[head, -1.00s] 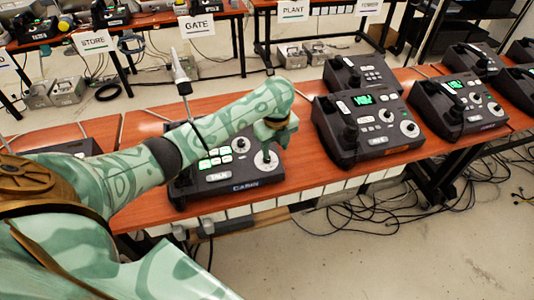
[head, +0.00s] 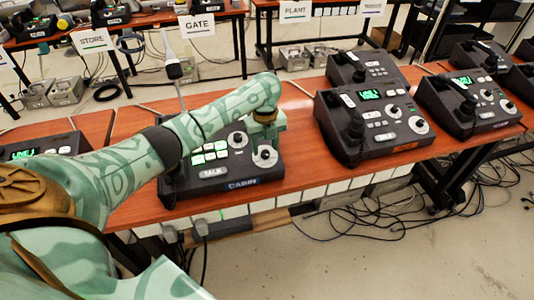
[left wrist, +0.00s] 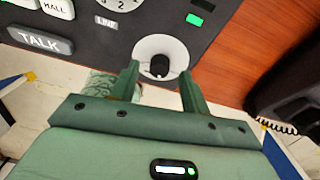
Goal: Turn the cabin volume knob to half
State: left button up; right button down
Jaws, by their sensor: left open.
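The cabin paging phone (head: 212,185) is a dark desk unit labelled CABIN, with lit green-white buttons and a TALK bar. Its volume knob (head: 265,157), with a pale round dial, is at the unit's right front. In the left wrist view the knob (left wrist: 161,46) appears as a white ring with a dark centre. My left gripper (head: 265,140) is above the knob, pointing down. In the left wrist view the open fingers (left wrist: 159,76) stand on either side of the dial's near part; contact cannot be told. My right gripper is not in view.
Another paging phone (head: 370,122) stands to the right, across bare red table (head: 299,150). The table's front edge is close. A coiled cord (left wrist: 285,127) shows in the left wrist view.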

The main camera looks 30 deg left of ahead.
pick_arm(q)
jog(key=shift+f, duration=0.9)
jog(key=c, duration=1)
jog(key=shift+r+m, duration=0.1)
jog(key=shift+m, duration=0.2)
jog(key=shift+d+m+g+y+p, duration=0.1)
jog(key=shift+m+g+y+p, duration=0.35)
jog(key=shift+m, duration=0.75)
jog(key=shift+w+d+m+y+p, duration=0.1)
jog(key=shift+m+y+p, duration=0.45)
jog(key=shift+m, duration=1.65)
